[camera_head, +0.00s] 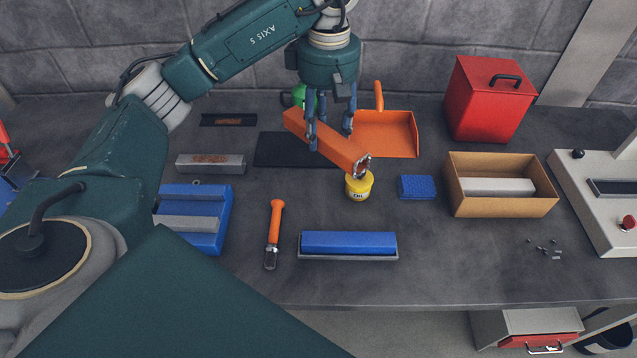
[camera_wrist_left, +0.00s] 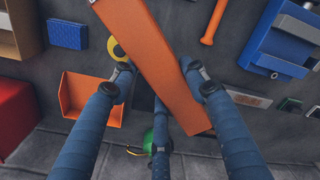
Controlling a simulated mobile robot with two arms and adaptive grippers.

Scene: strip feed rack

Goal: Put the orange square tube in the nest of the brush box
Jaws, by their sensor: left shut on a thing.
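The orange square tube (camera_head: 337,150) is held above the table by my left gripper (camera_head: 329,132). It slants from upper left to lower right, and its open end is at the lower right, above a yellow pot (camera_head: 358,188). In the left wrist view the tube (camera_wrist_left: 152,65) lies between the fingers of my left gripper (camera_wrist_left: 158,78). I cannot tell for sure which thing is the brush box. A blue holder with a grey channel (camera_head: 190,222) stands at the left, partly hidden by my arm. My right gripper is not in view.
A cardboard box (camera_head: 500,207) holding a grey bar stands at the right, near a red bin (camera_head: 490,98). A blue block on a grey base (camera_head: 348,243) lies at the front. An orange-handled tool (camera_head: 274,232) and an orange dustpan (camera_head: 392,135) are nearby.

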